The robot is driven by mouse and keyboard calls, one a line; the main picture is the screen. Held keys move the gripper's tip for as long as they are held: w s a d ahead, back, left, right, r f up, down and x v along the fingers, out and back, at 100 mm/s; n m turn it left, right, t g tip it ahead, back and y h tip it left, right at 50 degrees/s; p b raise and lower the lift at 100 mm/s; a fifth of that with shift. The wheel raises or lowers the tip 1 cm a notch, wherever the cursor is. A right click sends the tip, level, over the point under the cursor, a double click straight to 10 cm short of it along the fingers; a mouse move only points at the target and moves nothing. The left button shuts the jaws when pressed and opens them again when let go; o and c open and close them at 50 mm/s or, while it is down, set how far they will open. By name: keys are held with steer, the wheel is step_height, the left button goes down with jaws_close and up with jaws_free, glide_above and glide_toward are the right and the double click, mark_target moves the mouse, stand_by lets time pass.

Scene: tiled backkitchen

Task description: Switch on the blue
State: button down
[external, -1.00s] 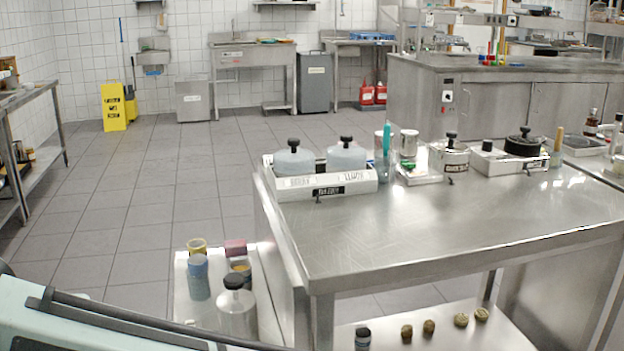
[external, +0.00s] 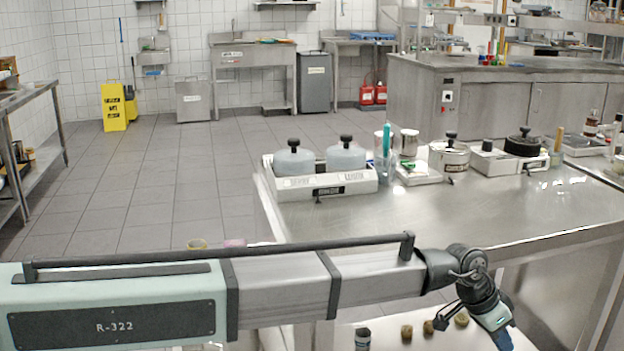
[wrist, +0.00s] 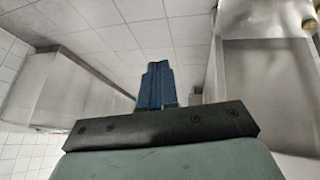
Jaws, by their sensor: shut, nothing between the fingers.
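My gripper (external: 503,338) is shut and empty, pointing down in front of the steel table's front edge. Its blue fingers (wrist: 155,88) are together in the wrist view. No switch, and nothing that is plainly "the blue", can be made out. A white double unit (external: 325,184) with a dark front label and small front knob holds two pale blue-grey lidded pots (external: 293,160) at the table's back left. A white unit with a dark pan (external: 524,146) and a silver lidded pot (external: 449,156) stand farther right. My gripper is apart from all of them.
The steel table top (external: 440,222) is clear in front of the row of units. A beaker (external: 386,168) with a teal-handled tool stands beside the double unit. Small brown pieces (external: 406,333) and a dark-capped jar (external: 362,338) are on the lower shelf.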

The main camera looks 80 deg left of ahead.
mark_target(371, 164)
steer(key=w+a+r+t, duration=0.1)
steer(key=w+a+r, duration=0.2)
steer(key=r, duration=0.4)
steer(key=w+a+r+t, duration=0.1)
steer(key=w+a+r, duration=0.25)
steer(key=r, duration=0.35)
steer(key=w+a+r+t, duration=0.1)
steer(key=w+a+r, duration=0.1)
steer(key=w+r, duration=0.35)
steer(key=s+a+r+g+y, duration=0.1)
steer(key=s+a+r, duration=0.4)
steer(key=a, duration=0.8)
steer(key=s+a+r+m+g+y, duration=0.1)
steer(key=s+a+r, duration=0.4)
steer(key=a, duration=0.8)
steer(key=s+a+r+g+y, duration=0.2)
steer(key=s+a+r, duration=0.3)
steer(key=a, duration=0.8)
steer(key=shift+s+a+r+m, duration=0.1)
steer(key=shift+s+r+m, duration=0.1)
steer(key=shift+s, duration=0.55)
steer(key=shift+s+r+m, duration=0.15)
steer(key=shift+s+m, duration=0.05)
steer(key=shift+s, duration=0.5)
steer(key=s+a+n+g+h, duration=0.1)
steer(key=s+a+n+h, duration=0.1)
steer(key=s+a, duration=0.2)
steer(key=shift+s+a+f, duration=0.15)
steer(key=shift+s+a, duration=0.05)
steer(key=shift+a, duration=1.6)
